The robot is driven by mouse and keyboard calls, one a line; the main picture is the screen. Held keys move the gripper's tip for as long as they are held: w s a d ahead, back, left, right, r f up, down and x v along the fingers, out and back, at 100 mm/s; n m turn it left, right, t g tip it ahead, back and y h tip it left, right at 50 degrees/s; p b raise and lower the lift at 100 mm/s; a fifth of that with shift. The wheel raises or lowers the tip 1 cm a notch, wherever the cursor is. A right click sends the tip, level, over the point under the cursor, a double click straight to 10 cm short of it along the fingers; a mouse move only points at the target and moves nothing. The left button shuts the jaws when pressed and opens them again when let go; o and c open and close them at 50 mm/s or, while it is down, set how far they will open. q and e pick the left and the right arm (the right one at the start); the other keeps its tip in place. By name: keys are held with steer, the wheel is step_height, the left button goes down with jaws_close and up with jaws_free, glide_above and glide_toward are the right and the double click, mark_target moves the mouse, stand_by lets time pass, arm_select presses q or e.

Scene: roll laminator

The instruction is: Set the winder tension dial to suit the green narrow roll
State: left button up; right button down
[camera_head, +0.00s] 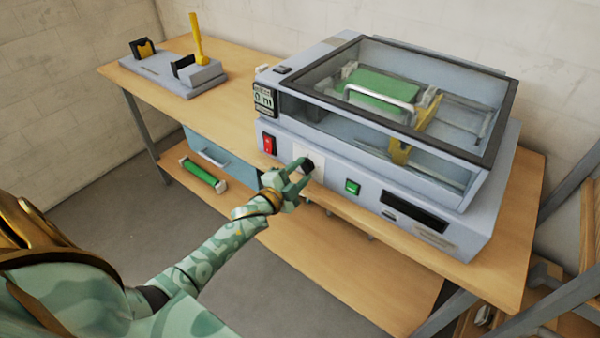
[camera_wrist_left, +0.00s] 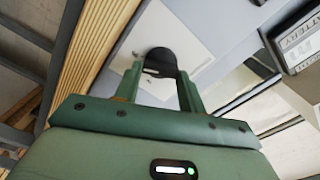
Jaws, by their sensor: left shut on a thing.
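The tension dial (camera_head: 307,165) is a black round knob on a white plate on the front of the grey laminator (camera_head: 470,215). My left gripper (camera_head: 297,172) is at the dial, its fingers on either side of it. In the left wrist view the dial (camera_wrist_left: 160,62) sits between the fingertips of the gripper (camera_wrist_left: 157,80), which is shut on it. The dial's marks are too small to read. My right gripper is not in view.
A red switch (camera_head: 269,145) and a green button (camera_head: 352,187) flank the dial. A small display (camera_head: 264,99) is at the left corner. Another green roll (camera_head: 203,174) lies on the lower shelf. A grey fixture with a yellow lever (camera_head: 197,38) stands at the table's far left.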

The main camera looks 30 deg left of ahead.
arm_select(q)
steer(key=shift+f+m, duration=0.1)
steer(key=shift+m, duration=0.6)
steer(key=o, duration=1)
steer(key=shift+s, duration=0.15)
steer(key=s, duration=1)
steer(key=s+a+p, duration=0.1)
steer(key=s, duration=0.5)
steer(key=shift+a, duration=0.1)
